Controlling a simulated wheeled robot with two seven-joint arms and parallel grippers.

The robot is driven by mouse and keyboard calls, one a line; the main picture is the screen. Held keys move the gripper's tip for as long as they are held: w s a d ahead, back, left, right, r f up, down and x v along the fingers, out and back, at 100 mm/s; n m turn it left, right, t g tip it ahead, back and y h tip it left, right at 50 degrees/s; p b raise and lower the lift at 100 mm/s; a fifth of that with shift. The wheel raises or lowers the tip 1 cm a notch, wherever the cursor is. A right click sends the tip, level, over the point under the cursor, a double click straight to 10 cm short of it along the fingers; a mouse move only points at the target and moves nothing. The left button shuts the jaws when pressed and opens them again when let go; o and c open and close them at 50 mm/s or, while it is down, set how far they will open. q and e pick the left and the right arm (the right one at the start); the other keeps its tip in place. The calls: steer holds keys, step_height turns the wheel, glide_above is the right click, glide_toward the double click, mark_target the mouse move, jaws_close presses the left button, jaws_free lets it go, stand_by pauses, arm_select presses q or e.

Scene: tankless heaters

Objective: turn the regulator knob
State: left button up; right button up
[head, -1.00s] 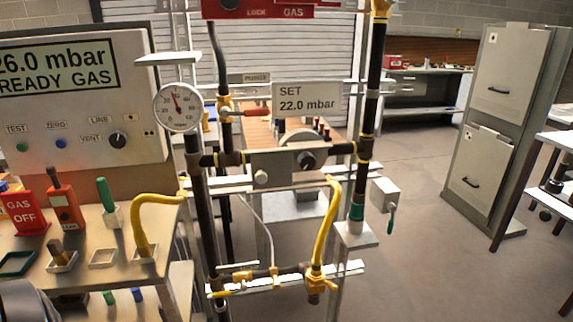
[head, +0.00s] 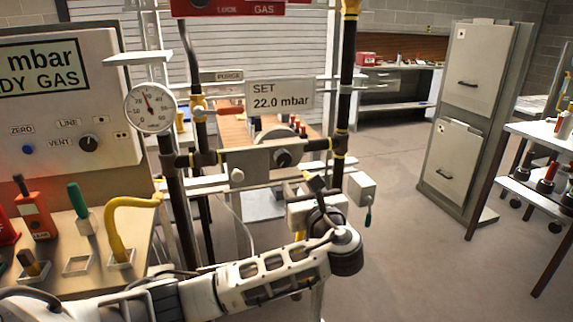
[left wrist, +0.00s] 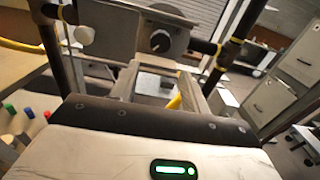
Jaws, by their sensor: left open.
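The regulator knob (head: 282,158) is a round black knob on the front of a grey regulator block (head: 254,161), on the dark pipe run under the "SET 22.0 mbar" sign (head: 281,96). In the left wrist view the knob (left wrist: 160,41) shows a pale mark and lies ahead, beyond the fingertips. My left gripper (head: 314,181) is below and right of the knob in the head view, apart from it. Its two fingers stand apart with nothing held between them in the left wrist view (left wrist: 163,75). My right gripper is not in view.
A round gauge (head: 150,108) is left of the regulator. A grey box with a green lever (head: 361,189) stands right of my gripper. A panel (head: 57,120) and a bench with a yellow hose (head: 115,225) are at left.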

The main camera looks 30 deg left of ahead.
mark_target(284, 162)
arm_select(q)
steer(key=x, duration=1.1)
steer(key=shift+w+a, duration=0.2)
steer(key=c, duration=0.7)
